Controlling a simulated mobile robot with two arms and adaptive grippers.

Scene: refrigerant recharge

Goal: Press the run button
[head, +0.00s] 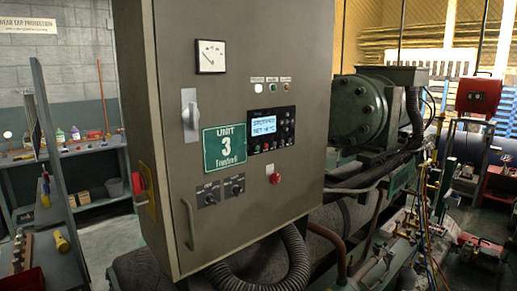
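A grey control cabinet (258,40) fills the middle of the head view. On its door is a controller panel (271,129) with a lit blue display (264,122), which seems to read "STOPPED" above a set temperature, and several small round buttons (288,122) to its right. Their labels are too small to read, so I cannot tell which is the run button. A red push button (275,178) sits below the panel. Two dark rotary switches (222,190) are at the lower left of the door. Neither of my grippers is in view.
The door also carries a lever handle (190,115), a green "UNIT 3" sign (224,147), a gauge (211,56) and a white lit lamp (258,88). A red switch handle (138,184) projects from the cabinet's left side. Compressor machinery (360,110) stands at right; shelving (85,150) stands at left.

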